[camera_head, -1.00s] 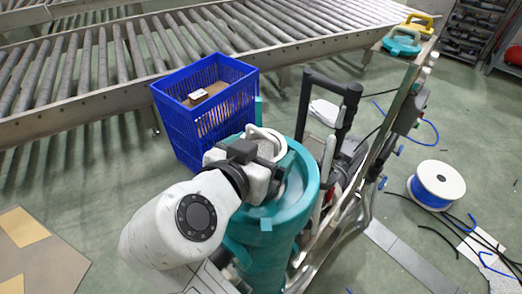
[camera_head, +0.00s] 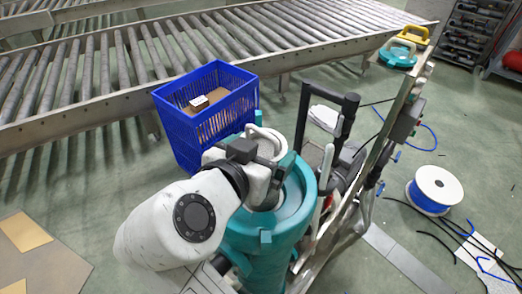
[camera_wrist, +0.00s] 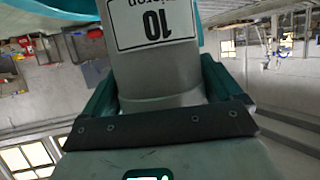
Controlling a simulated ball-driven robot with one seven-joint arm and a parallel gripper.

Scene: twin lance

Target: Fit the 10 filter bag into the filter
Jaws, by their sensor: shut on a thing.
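The filter is a tall teal cylinder (camera_head: 262,240) with an open round top. The 10 filter bag is a pale grey tube with a white handle loop (camera_head: 262,132) at its top. It stands at the filter's mouth; its lower part is hidden, so I cannot tell how deep it is. My gripper (camera_head: 268,168) is over the filter's top and shut on the bag. In the wrist view the bag (camera_wrist: 160,82) fills the space between the teal jaws (camera_wrist: 160,98), with its "10 micron" label upside down. A teal curve, probably the filter rim, shows at the top left.
A black-handled cart frame (camera_head: 348,118) stands close to the right. A white cable reel (camera_head: 436,188) and loose cables lie on the floor farther right.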

